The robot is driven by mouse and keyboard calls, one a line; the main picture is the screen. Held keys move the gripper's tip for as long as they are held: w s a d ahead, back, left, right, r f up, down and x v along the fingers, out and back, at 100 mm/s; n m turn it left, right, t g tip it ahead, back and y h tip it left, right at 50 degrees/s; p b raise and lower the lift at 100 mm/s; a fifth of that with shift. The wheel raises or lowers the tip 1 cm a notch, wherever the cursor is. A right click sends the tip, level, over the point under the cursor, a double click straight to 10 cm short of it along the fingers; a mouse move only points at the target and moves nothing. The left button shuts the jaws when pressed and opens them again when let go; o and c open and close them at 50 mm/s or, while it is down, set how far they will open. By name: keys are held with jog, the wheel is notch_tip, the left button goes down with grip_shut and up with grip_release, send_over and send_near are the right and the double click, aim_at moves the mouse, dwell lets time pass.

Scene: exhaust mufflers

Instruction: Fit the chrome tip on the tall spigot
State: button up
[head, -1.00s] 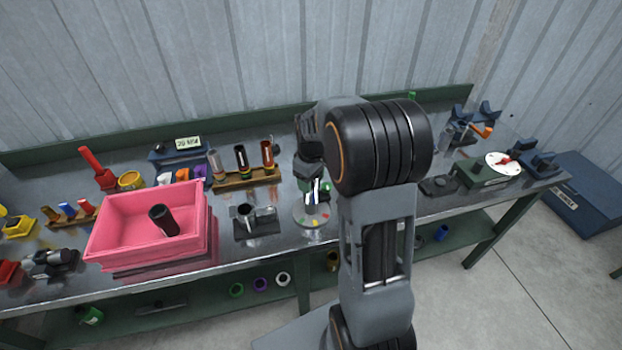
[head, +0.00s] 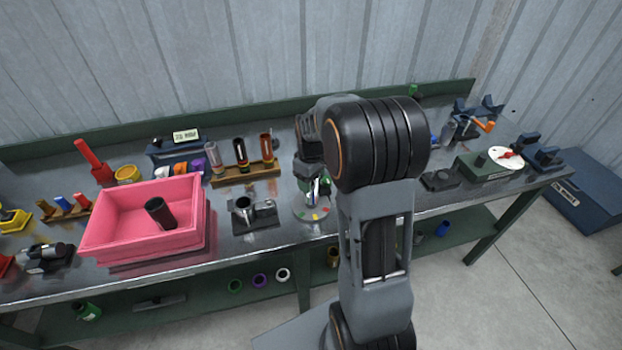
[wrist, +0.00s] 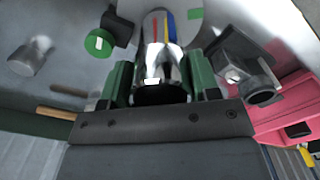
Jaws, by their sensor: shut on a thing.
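The chrome tip (wrist: 160,68) is a shiny tube between the green fingers of my gripper (wrist: 160,80) in the wrist view. My gripper is shut on it. In the head view my gripper (head: 316,184) points down over a round pale disc (head: 312,213) with coloured marks on the bench. The disc also shows in the wrist view (wrist: 190,14), beyond the tip's far end. Red, blue and yellow streaks show at that end. I cannot make out the tall spigot, or whether the tip touches anything.
A dark block with an upright tube (head: 243,207) stands just left of the disc. Further left is a pink bin (head: 120,240) with a black cylinder (head: 160,212). A wooden rack (head: 246,174) of tubes stands behind. A dial box (head: 490,168) is at the right.

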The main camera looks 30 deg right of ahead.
jog(key=shift+f+b, duration=0.35)
jog(key=shift+f, duration=0.3)
jog(key=o, duration=1)
jog(key=shift+c, duration=0.2)
jog(key=shift+r, duration=0.1)
jog(key=r+m, duration=0.1)
jog(key=r, duration=0.2)
jog(key=r+m, duration=0.1)
jog(key=r, duration=0.3)
jog(key=s+r+m, duration=0.1)
jog(key=r, duration=0.2)
jog(key=shift+s+a+r, duration=0.1)
jog(key=shift+a+r, duration=0.15)
jog(key=shift+r, duration=0.15)
jog(key=s+a+m+t, duration=0.1)
jog(key=s+a+t, duration=0.1)
jog(key=s+a, duration=0.2)
jog(key=s+a+m+t, duration=0.1)
jog(key=s+a, duration=0.4)
jog(key=s, duration=0.5)
jog(key=shift+s+f+t, duration=0.2)
jog(key=shift+s+t, duration=0.2)
jog(key=shift+t, duration=0.2)
